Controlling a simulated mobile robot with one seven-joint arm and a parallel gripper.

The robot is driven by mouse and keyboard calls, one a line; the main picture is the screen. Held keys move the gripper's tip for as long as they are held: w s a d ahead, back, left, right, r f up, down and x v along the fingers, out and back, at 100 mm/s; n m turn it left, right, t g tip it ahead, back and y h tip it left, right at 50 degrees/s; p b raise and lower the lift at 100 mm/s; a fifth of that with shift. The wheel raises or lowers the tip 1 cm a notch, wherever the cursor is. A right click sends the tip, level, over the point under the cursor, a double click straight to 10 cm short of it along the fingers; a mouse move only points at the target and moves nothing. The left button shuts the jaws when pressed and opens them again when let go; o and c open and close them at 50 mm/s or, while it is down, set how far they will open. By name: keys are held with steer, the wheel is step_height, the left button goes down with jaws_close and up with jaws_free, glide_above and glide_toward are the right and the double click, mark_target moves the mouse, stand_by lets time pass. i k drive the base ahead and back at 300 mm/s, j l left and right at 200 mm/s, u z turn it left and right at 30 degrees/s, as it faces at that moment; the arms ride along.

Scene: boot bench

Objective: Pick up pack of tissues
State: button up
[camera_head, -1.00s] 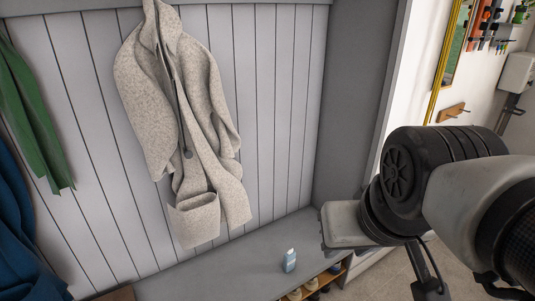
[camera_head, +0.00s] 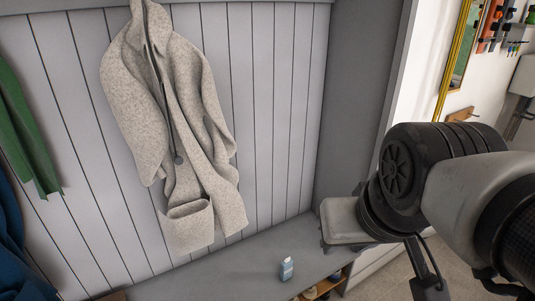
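A small blue and white item (camera_head: 286,269), which looks like the pack of tissues, stands upright on the grey bench top (camera_head: 240,262) near its front edge. It is too small for me to read any label. My gripper (camera_head: 345,221) shows as a grey block at the end of my arm, to the right of and above the item in the picture, apart from it. Its fingers are mostly hidden, so I cannot tell whether they are open.
A beige coat (camera_head: 185,120) hangs on the panelled wall above the bench. A green garment (camera_head: 25,135) and a blue garment (camera_head: 15,255) hang at the left. Shoes (camera_head: 318,288) sit on a shelf under the bench. The bench top around the item is clear.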

mark_target(286, 265)
steer(key=i+l+u, duration=0.1)
steer(key=i+l, duration=0.3)
steer(key=l, duration=0.2)
steer(key=i+l+u, duration=0.15)
steer(key=i+l, duration=0.2)
steer(key=l, duration=0.3)
steer(key=i+l+u, duration=0.15)
steer(key=l, duration=0.2)
steer(key=i+l+u, duration=0.1)
steer(key=l, duration=0.25)
steer(key=i, duration=0.1)
